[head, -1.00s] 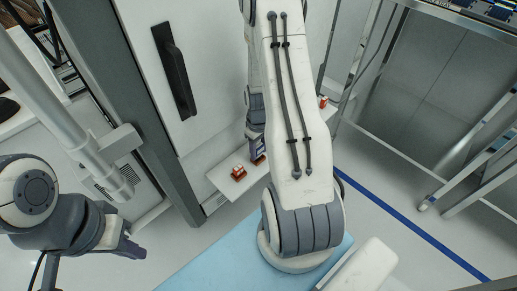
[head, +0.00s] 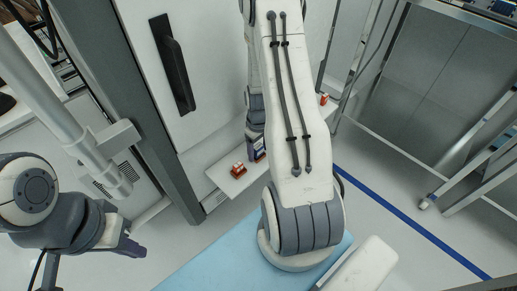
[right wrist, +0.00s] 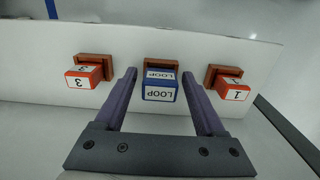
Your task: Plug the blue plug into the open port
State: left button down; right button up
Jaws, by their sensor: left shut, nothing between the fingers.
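The blue plug (right wrist: 160,86), marked LOOP, sits at the middle brown port (right wrist: 162,62) of a white panel in the right wrist view. That port's opening is hidden, and I cannot tell how deep the plug is in. My right gripper (right wrist: 161,74) has one finger on each side of the plug, with a visible gap on both sides. In the head view my right gripper (head: 258,146) is mostly hidden behind my right arm. My left gripper (head: 134,249) is shut and empty, low at the left, far from the panel.
Red plugs marked 3 (right wrist: 84,78) and 1 (right wrist: 232,90) sit in brown ports on either side. A tall white cabinet with a black handle (head: 173,65) stands left of my right arm. A metal frame (head: 425,180) stands at the right.

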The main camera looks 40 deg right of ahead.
aim_at(258, 147)
dwell(0.3)
notch_tip(258, 147, up, 10)
jog(key=p, duration=0.4)
jog(key=shift+r, duration=0.25)
dwell(0.7)
